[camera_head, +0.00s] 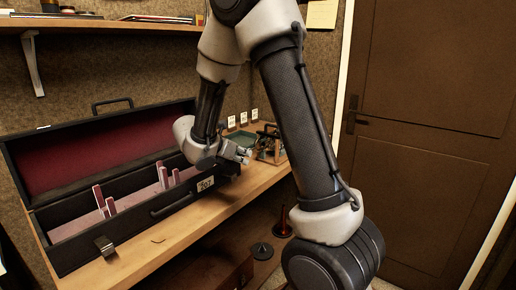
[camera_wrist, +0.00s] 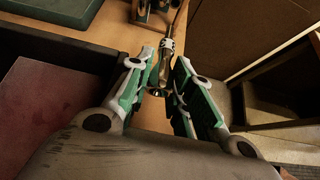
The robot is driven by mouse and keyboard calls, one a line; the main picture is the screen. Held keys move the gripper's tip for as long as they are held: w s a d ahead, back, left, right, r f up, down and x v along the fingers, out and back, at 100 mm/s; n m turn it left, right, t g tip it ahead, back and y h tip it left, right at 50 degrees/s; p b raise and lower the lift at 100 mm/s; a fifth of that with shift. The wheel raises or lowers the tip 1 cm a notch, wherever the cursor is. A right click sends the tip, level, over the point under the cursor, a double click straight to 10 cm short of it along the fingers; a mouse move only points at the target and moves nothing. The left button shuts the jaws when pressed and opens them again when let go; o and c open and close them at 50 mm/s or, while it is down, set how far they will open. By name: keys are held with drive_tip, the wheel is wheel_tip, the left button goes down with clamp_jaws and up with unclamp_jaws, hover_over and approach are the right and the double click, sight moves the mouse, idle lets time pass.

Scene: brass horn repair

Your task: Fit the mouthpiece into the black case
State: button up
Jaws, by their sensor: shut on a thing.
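The black case (camera_head: 143,227) lies open on the wooden bench, with its dark red-lined lid (camera_head: 95,158) raised at the back. Pale pink upright pieces (camera_head: 110,206) stand inside it. My gripper (camera_head: 243,155) is beyond the right end of the case, low over the bench. In the wrist view my gripper (camera_wrist: 160,82) is shut on a slim, brass-coloured piece, which looks like the mouthpiece (camera_wrist: 163,67), held between the fingertips. In the head view the mouthpiece cannot be made out. The case's dark wall (camera_wrist: 60,55) and red lining (camera_wrist: 42,112) show at left in the wrist view.
A green tray (camera_head: 240,140) and a wooden rack (camera_head: 273,147) with small dark items stand on the bench behind my gripper. Small white cards (camera_head: 243,118) stand along the wall. A shelf (camera_head: 110,25) hangs above. Dark conical pieces (camera_head: 262,251) stand below the bench.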

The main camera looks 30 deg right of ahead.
drive_tip(key=shift+s+a, duration=0.3)
drive_tip(key=shift+a, duration=0.45)
drive_tip(key=shift+s+a, duration=0.25)
drive_tip(key=shift+a, duration=0.55)
drive_tip(key=shift+s+a, duration=0.3)
drive_tip(key=shift+a, duration=0.45)
drive_tip(key=shift+r, duration=3)
